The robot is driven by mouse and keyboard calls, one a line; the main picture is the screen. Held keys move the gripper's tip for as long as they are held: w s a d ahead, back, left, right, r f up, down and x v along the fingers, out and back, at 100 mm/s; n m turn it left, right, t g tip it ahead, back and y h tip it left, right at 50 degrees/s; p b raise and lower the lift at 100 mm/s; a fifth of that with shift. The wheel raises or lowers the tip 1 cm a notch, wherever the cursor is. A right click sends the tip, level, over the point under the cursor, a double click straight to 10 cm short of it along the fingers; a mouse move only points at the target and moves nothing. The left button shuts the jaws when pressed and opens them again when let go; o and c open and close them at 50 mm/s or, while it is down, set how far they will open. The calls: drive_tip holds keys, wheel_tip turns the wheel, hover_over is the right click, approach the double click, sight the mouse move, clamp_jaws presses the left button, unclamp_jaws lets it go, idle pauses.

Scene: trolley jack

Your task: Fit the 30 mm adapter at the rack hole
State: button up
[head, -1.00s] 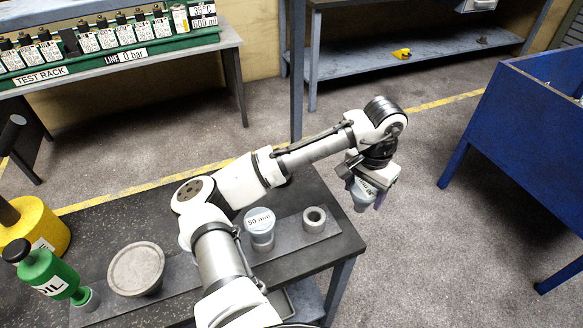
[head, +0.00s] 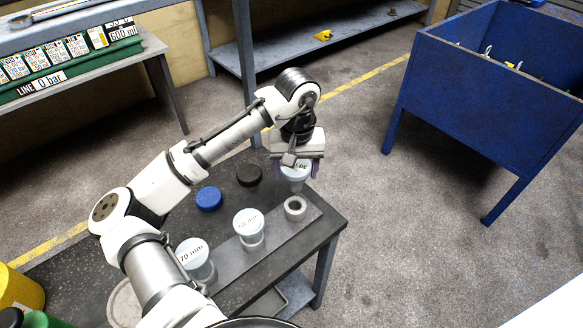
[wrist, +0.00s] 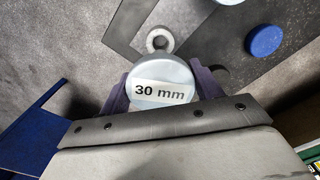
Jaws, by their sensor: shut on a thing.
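My gripper (head: 298,172) is shut on a pale grey-blue round adapter (head: 296,184). Its white label reads "30 mm" in the wrist view (wrist: 160,93), where the dark fingers hold it from both sides. The held adapter is just behind a grey ring with an open centre (head: 295,209), on the flat grey rack strip (head: 272,240) near the table's right end. The ring also shows beyond the adapter in the wrist view (wrist: 160,40), apart from it. The adapter's underside is hidden in the wrist view.
A 50 mm adapter (head: 249,228) and a 70 mm one (head: 194,259) stand along the strip, left of the ring. A blue disc (head: 208,199) and a black disc (head: 249,176) lie behind them. A blue bin (head: 480,110) stands right, across open floor.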

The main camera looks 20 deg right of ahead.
sight(295, 191)
idle(0.3)
drive_tip(key=shift+f+b, duration=1.6)
drive_tip(key=shift+f, duration=1.2)
drive_tip(key=shift+p, duration=0.85)
drive_tip(key=shift+f+b, duration=0.75)
drive_tip(key=shift+f, duration=0.6)
